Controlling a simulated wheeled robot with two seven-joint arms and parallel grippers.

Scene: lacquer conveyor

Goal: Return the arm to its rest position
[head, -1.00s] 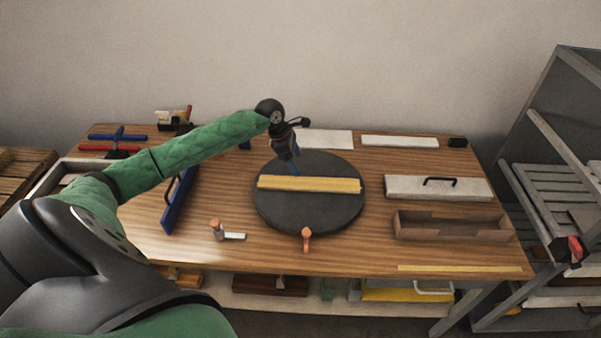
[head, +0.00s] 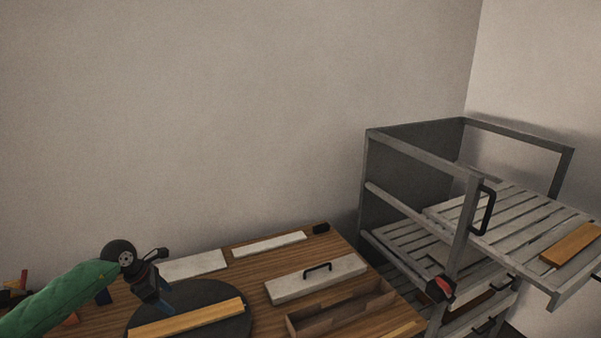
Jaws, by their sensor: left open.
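My left gripper (head: 161,297) hangs at the end of my green-sleeved left arm, in the lower left of the head view. It points down over the back part of the dark round turntable (head: 228,324). A yellow wooden strip (head: 188,319) lies across the turntable, just in front of the gripper. The fingers are small and dark here, and no object shows between them. Whether the fingertips touch the turntable or the strip I cannot tell. My right gripper is not in view.
A white box with a black handle (head: 316,279) and an open brown tray (head: 343,307) lie right of the turntable on the wooden table. White panels (head: 269,244) lie at the back. A grey rack (head: 456,245) with slatted shelves stands at right, an orange-brown board (head: 572,245) on its upper shelf.

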